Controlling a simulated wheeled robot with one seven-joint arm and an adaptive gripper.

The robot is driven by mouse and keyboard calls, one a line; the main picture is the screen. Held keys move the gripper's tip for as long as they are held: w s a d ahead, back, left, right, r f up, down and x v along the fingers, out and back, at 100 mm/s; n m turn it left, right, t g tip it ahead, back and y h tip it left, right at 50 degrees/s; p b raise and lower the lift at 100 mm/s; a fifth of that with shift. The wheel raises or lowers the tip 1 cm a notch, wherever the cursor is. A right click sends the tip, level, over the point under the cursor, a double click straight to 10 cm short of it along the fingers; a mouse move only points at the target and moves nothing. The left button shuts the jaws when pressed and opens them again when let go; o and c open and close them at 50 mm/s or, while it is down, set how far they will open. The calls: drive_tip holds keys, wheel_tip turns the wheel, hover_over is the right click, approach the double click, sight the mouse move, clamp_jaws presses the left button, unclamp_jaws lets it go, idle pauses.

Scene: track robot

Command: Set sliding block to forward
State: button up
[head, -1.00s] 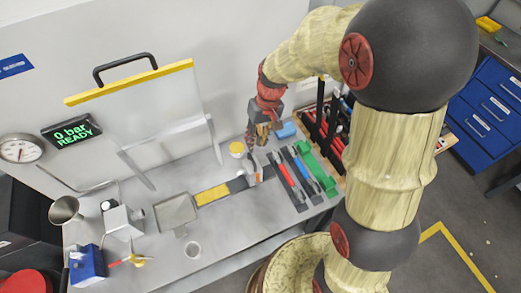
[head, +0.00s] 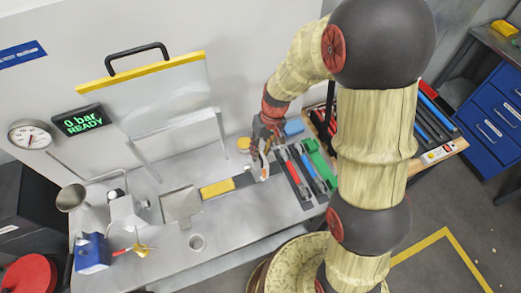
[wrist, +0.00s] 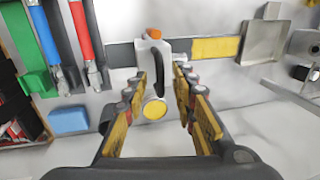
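The sliding block (head: 263,173) is a pale grey piece with an orange top mark and a black handle, on a dark track with a yellow section (head: 217,188) to its left. In the wrist view the block (wrist: 146,57) stands on the dark strip, apart from the yellow section (wrist: 215,48). My gripper (head: 261,155) is just behind and above the block. In the wrist view my gripper (wrist: 162,78) is open, its fingertips on either side of the black handle. I cannot tell whether they touch it.
A yellow-topped round piece (wrist: 155,108) shows between the fingers. Red and blue handled tools (head: 290,172) and a green holder (head: 320,165) stand right of the block, with a blue block (head: 294,127) behind. A square metal tray (head: 181,206) is left of the track. The front bench is mostly clear.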

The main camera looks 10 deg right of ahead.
drive_tip(key=shift+c, duration=0.6)
clamp_jaws()
